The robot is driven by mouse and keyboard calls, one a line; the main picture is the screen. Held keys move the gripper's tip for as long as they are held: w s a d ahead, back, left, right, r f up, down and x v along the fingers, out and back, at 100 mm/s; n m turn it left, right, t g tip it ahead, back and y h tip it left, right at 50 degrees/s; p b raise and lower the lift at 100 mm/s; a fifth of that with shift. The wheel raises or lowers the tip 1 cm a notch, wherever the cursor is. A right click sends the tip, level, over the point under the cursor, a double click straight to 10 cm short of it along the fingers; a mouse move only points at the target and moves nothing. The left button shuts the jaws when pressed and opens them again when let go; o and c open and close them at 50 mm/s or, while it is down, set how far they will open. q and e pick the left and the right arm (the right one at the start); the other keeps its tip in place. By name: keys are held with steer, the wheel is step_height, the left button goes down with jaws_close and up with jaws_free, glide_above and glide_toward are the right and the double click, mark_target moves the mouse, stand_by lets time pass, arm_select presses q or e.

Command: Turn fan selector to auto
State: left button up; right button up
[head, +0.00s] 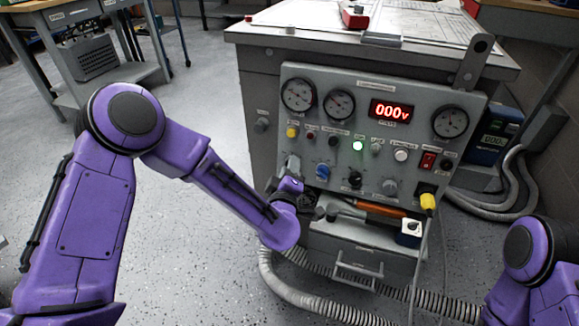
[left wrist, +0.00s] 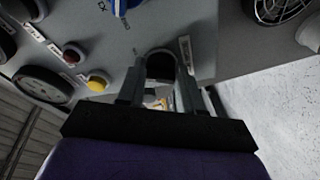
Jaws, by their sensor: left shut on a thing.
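The grey control panel (head: 375,130) faces me with several knobs, buttons and gauges. My left gripper (head: 293,168) is at the panel's lower left, beside a blue knob (head: 322,171). In the left wrist view my left gripper (left wrist: 161,85) has its two fingers closed on either side of a dark round knob (left wrist: 160,64). The head view mostly hides this knob behind the gripper. A small label beside it is too blurred to read, so I cannot confirm that it is the fan selector. My right gripper is out of view; only my right arm shows at the lower right.
Below the panel, a shelf holds an orange-handled tool (head: 372,208) above a drawer (head: 345,262). A yellow plug (head: 428,202) with a cable is at the panel's lower right. A corrugated hose (head: 300,296) lies on the floor. The floor at the left is open.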

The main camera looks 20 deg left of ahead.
arm_select(q)
steer(key=n+g+p, duration=0.1)
steer(key=n+p, duration=0.1)
steer(key=n, duration=0.3)
steer(key=shift+r, duration=0.1)
steer(key=shift+n, duration=0.3)
stand_by(0.4)
steer(key=o, duration=1)
steer(key=shift+s, duration=0.1)
steer(key=p+v, duration=0.1)
steer(key=v, duration=0.9)
steer(key=shift+s+d+r+p, duration=0.15)
steer(key=shift+s+r+p, duration=0.05)
steer(key=shift+p, duration=0.1)
